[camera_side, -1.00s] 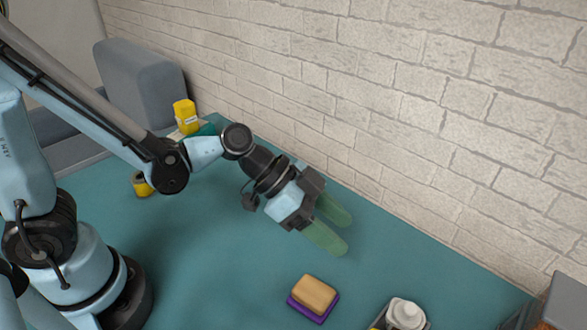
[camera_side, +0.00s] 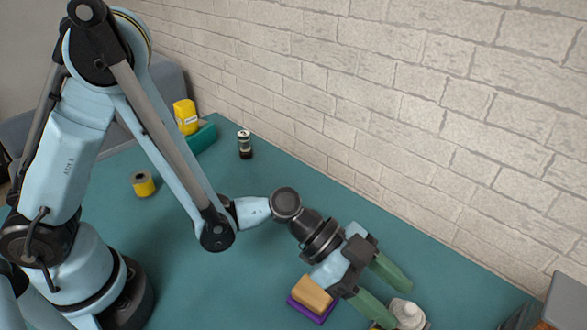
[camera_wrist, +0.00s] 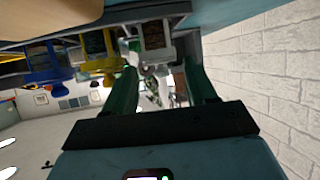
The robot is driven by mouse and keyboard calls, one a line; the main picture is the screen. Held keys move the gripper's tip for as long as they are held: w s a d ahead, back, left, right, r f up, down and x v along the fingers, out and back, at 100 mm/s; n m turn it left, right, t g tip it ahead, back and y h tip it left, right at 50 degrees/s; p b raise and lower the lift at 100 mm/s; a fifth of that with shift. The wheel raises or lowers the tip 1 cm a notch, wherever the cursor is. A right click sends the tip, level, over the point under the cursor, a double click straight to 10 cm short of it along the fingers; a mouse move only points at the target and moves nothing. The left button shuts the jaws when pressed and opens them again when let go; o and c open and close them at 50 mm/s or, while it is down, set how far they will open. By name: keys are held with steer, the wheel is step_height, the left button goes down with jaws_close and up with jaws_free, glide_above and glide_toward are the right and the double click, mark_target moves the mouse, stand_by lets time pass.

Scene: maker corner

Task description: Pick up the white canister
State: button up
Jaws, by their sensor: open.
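A white canister-like thing (camera_side: 408,314) with a narrower top stands at the bottom edge of the side view, in or beside a dark tray, with its lower part cut off by the frame. My gripper (camera_side: 397,302) is open. In the side view its two green fingers reach down to the right toward the white thing, one finger on each side of its top in the picture. I cannot tell whether they touch it. The fingers also show in the wrist view (camera_wrist: 163,78), apart, with a pale blocky shape beyond them that I cannot identify surely.
A tan and purple block (camera_side: 312,297) lies just left of my gripper. A small black-and-white canister (camera_side: 245,144), a yellow roll (camera_side: 143,184) and a yellow container (camera_side: 186,117) by a teal bin (camera_side: 201,138) stand farther back. The brick wall (camera_side: 440,110) runs along the right.

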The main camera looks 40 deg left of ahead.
mark_target(402, 308)
steer(key=x, duration=0.6)
steer(key=c, duration=0.8)
